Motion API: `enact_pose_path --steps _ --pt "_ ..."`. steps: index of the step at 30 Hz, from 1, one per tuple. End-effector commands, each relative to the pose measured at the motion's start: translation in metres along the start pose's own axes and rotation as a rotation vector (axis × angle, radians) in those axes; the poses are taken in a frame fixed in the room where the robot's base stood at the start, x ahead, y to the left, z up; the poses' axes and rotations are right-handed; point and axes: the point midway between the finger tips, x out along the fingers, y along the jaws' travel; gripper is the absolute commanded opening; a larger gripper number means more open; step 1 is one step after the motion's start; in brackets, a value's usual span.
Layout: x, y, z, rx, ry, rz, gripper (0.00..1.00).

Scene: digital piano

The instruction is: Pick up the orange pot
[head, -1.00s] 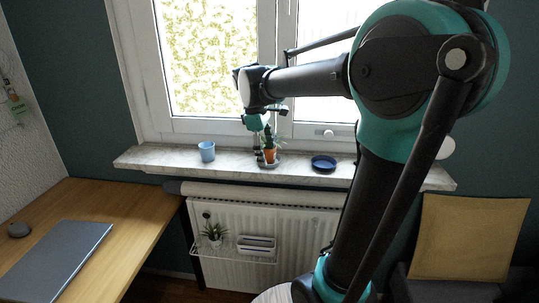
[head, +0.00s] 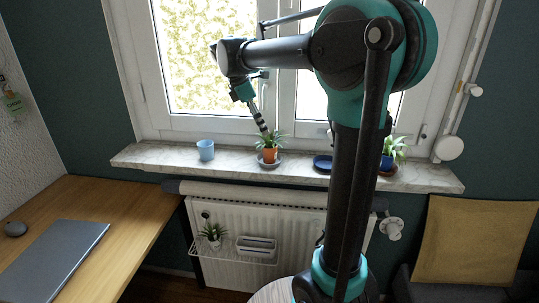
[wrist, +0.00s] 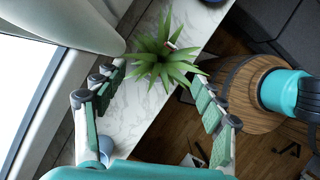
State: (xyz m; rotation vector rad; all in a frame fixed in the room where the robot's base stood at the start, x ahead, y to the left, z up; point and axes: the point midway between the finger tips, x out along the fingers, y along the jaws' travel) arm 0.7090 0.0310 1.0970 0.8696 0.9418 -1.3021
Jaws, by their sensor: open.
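The orange pot (head: 270,156) holds a spiky green plant and stands upright on a grey saucer (head: 269,163) on the windowsill. My gripper (head: 265,132) is in the head view just above and left of the pot, its fingers angled down toward the plant. In the wrist view, my gripper (wrist: 156,77) is open, with fingers spread at either side of the plant's near leaves. The leaves (wrist: 165,60) hide most of the pot there. I cannot tell whether the fingers touch the leaves.
On the marble sill (head: 227,165), a light blue cup (head: 205,150) stands left of the pot. A dark blue dish (head: 322,162) and a plant in a blue pot (head: 387,162) stand to the right. The window (head: 205,123) is close behind.

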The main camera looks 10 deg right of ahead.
Motion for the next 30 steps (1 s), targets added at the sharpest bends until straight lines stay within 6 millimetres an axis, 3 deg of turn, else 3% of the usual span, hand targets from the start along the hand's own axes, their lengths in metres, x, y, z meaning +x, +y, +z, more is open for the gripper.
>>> enact_pose_path --steps 4,13,21,30 --pt "0.026 0.0 0.0 0.001 0.0 -0.001 0.7" --pt "0.048 0.0 -0.001 0.001 0.0 -0.001 0.7" --pt "0.085 0.0 -0.005 0.002 0.0 -0.001 0.7" --pt "0.094 0.0 -0.005 0.001 0.0 0.0 0.7"
